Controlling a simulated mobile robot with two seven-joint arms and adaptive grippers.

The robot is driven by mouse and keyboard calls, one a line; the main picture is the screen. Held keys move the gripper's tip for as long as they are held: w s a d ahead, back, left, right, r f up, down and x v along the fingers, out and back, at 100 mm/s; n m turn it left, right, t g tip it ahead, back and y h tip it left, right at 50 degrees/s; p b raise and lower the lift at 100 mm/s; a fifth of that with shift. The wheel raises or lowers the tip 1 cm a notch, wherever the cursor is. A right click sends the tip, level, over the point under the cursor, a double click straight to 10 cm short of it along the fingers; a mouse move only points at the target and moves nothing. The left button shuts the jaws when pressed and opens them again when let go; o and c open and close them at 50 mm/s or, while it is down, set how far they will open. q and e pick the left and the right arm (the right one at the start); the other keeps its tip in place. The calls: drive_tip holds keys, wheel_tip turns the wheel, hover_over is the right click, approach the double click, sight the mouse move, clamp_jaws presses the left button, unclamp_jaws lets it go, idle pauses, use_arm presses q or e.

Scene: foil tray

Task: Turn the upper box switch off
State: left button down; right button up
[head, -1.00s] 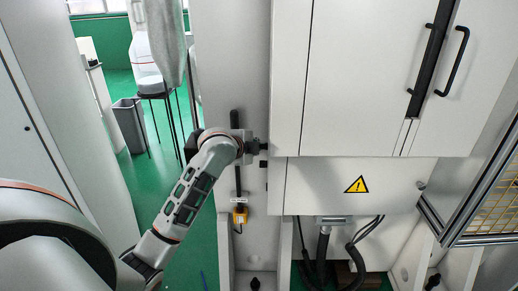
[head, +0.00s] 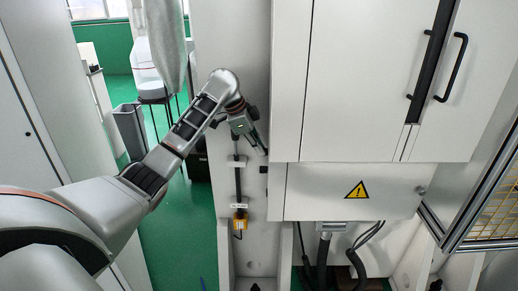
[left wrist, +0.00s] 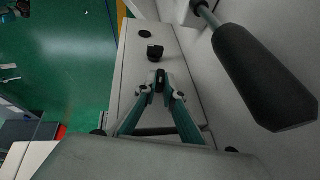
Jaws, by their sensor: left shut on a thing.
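The upper box switch is at the left edge of the large white box (head: 372,80), at the tips of my left gripper (head: 264,151) in the head view. The gripper covers most of it. In the left wrist view, the fingers of my left gripper (left wrist: 160,82) come together on a small dark piece, the switch; its exact position is hard to read. The gripper slants down and to the right. A second small black knob (head: 264,168) sits just below; a black knob also shows beyond the fingertips in the left wrist view (left wrist: 155,52). My right gripper is not in view.
A thick black handle on a rod (left wrist: 265,80) juts close beside the fingers in the left wrist view. A lower white box with a yellow warning sign (head: 357,190) hangs below. A yellow part (head: 240,219) is on the wall. Green floor (head: 180,245) lies open at left.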

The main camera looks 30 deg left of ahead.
use_arm(q)
drive_tip(key=shift+w+g+h, duration=0.1)
drive_tip(key=shift+g+h, duration=0.2)
idle(0.4)
drive_tip(key=c, duration=2.1)
unclamp_jaws()
drive_tip(key=shift+c, duration=0.2)
drive_tip(key=v, duration=1.2)
drive_tip(key=shift+w, duration=0.15)
